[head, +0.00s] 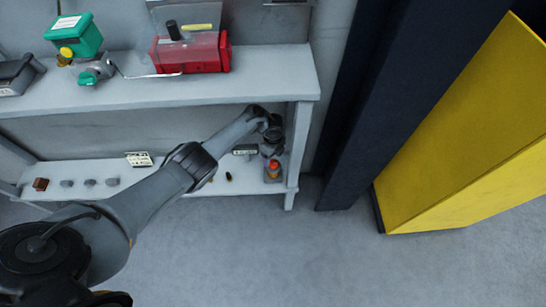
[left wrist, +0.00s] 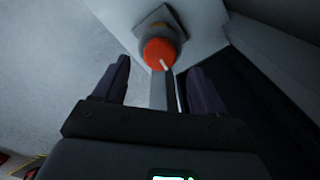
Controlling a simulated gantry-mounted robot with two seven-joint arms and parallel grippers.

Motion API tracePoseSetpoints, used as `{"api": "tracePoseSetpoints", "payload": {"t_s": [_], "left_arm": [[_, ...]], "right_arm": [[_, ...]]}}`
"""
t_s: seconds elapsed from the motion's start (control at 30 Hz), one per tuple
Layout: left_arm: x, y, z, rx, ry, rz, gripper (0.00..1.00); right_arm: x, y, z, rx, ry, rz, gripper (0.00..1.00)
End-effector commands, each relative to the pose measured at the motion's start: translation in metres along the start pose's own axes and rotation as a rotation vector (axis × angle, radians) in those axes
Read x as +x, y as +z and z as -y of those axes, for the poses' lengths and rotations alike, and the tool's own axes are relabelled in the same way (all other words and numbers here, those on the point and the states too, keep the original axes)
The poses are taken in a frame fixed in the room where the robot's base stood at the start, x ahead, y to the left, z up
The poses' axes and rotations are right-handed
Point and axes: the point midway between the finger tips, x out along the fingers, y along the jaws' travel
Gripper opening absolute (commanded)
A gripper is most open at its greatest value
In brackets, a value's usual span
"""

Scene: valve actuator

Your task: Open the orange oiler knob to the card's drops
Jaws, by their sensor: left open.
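The orange oiler knob (head: 273,165) sits on the lower shelf at its right end, on top of a small grey body. In the left wrist view the orange knob (left wrist: 160,52) shows ahead of the fingertips, with a pale line on its face. My left gripper (head: 272,140) is just above the knob in the head view. My right gripper is not in view.
The upper shelf (head: 270,82) runs close above my left arm and carries a red box (head: 190,52) and a green actuator (head: 75,36). A shelf leg (head: 299,140) stands right of the knob. Another card (head: 139,159) and small parts lie on the lower shelf. A yellow cabinet (head: 470,140) stands right.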

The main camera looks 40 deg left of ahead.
Motion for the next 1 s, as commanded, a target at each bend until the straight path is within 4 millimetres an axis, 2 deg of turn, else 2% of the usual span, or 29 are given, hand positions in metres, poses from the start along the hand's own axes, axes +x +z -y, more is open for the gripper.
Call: {"api": "tracePoseSetpoints", "payload": {"t_s": [0.03,0.1,0.4,1.0], "left_arm": [[-0.017,0.001,0.0,0.001,-0.001,0.001,0.71],[-0.028,0.001,0.0,0.001,-0.001,0.001,0.71],[-0.059,0.0,0.0,0.001,0.0,0.001,0.71],[-0.061,0.0,-0.002,0.0,0.005,0.001,0.71]], "right_arm": [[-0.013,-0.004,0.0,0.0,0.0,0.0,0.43],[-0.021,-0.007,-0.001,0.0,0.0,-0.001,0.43],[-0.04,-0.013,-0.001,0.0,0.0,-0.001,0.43],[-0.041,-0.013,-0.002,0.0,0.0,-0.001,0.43]]}}
